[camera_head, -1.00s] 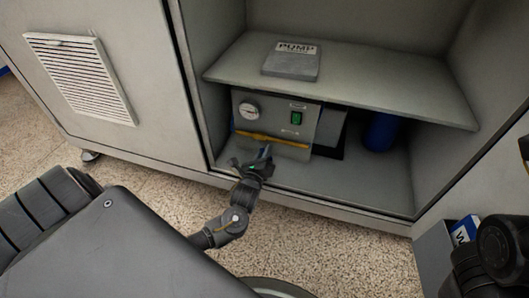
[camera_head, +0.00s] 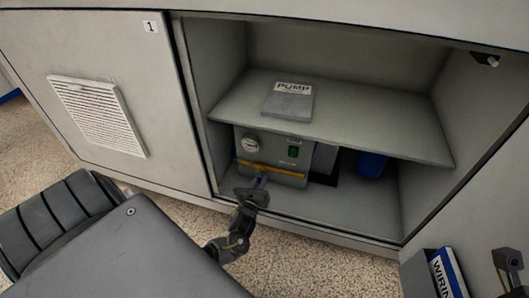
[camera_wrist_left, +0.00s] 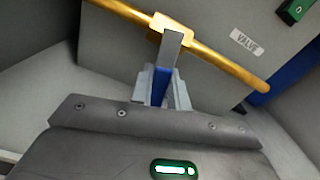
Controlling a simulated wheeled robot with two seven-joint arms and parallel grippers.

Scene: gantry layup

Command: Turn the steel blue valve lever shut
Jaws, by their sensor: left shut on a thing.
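The steel blue valve lever (camera_wrist_left: 160,84) shows in the left wrist view between the fingers of my left gripper (camera_wrist_left: 166,88). It lies just below the brass pipe (camera_wrist_left: 222,62), near a white VALVE label (camera_wrist_left: 245,42). The fingers are shut on the lever and hide much of it. In the head view my left gripper (camera_head: 259,184) is at the front of the grey pump box (camera_head: 272,151), at the yellow pipe. The lever is barely visible there. A dark part, seemingly my right gripper (camera_head: 508,262), shows at the lower right edge; its jaws are unclear.
The pump box stands under a shelf (camera_head: 380,135) in an open cabinet. A PUMP plate (camera_head: 288,100) lies on the shelf. A blue cylinder (camera_head: 371,164) stands right of the box. A box with a WIRING binder (camera_head: 447,275) is at the lower right.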

